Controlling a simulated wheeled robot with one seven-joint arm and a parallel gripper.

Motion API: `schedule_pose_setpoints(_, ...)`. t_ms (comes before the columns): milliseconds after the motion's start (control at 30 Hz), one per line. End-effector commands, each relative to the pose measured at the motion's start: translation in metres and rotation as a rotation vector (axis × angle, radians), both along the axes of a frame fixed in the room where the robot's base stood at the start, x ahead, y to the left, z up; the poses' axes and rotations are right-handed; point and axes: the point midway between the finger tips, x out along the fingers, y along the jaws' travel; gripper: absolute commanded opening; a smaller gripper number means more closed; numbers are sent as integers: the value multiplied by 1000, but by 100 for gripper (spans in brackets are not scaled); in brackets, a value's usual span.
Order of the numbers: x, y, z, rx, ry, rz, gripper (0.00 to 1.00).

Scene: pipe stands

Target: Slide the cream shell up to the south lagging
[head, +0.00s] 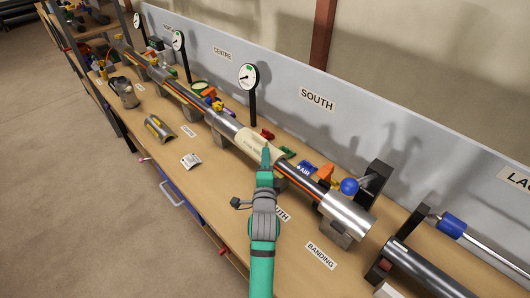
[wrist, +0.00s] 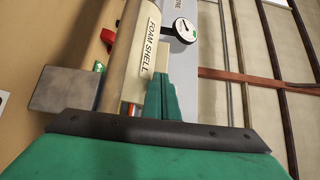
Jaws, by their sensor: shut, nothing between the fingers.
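The cream shell (head: 259,141) sits around the dark pipe near the middle of the head view. In the wrist view the shell (wrist: 134,55) carries a "FOAM SHELL" label. My teal gripper (head: 266,157) is shut and empty at the shell's lower-right end. In the wrist view its fingers (wrist: 161,98) are right beside the shell; I cannot tell if they touch. A silver sleeve (head: 221,122) lies on the pipe up-left of the shell, close to it. Another silver sleeve (head: 347,213) is at the pipe's lower-right end.
A "SOUTH" sign (head: 317,98) is on the back panel. A gauge (head: 248,77) stands behind the pipe. A blue ball handle (head: 349,186) and orange block (head: 325,172) are near the right end.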

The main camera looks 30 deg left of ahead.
Motion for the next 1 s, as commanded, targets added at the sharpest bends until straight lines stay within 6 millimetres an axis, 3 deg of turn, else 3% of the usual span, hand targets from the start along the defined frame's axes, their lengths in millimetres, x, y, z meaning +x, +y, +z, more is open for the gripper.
schedule_pose_setpoints(200,-36,-21,-1,0,0,0,0)
schedule_pose_setpoints(433,-64,-37,-1,-1,1,2,0)
schedule_pose_setpoints(633,-74,-44,0,0,0,2,0)
schedule_pose_setpoints(1000,-75,-44,0,1,-1,1,0)
